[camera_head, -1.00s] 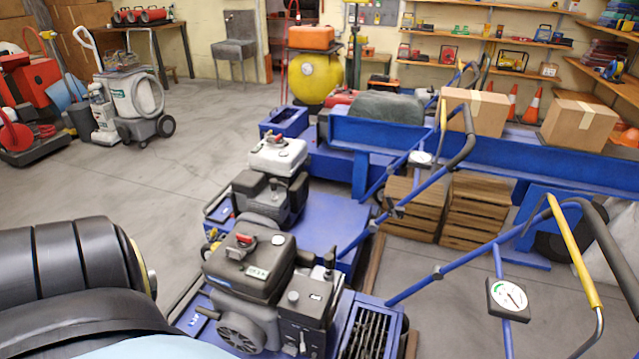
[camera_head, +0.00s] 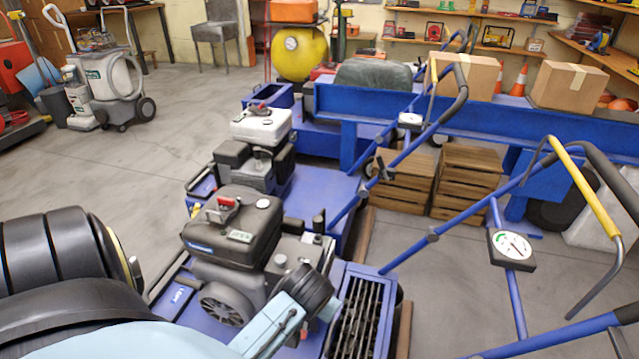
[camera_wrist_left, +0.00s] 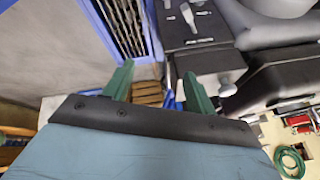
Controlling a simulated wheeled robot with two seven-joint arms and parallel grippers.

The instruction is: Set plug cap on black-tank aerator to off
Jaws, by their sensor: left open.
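The black-tank aerator (camera_head: 232,228) stands in the foreground of the head view, with a red piece (camera_head: 226,203) on top of its tank. A dark engine box with small grey knobs sits beside the tank; its lower part is hidden behind my left arm. I cannot tell for sure which part is the plug cap. My left gripper (camera_wrist_left: 159,72) is open and empty in the left wrist view, its green fingers spread. My right gripper is not in view.
A white-tank aerator (camera_head: 262,125) stands directly behind. Blue handlebars with a round gauge (camera_head: 511,247) reach across the right side. A blue bench (camera_head: 460,114) with cardboard boxes and wooden crates (camera_head: 402,180) stands beyond. The floor at left is open.

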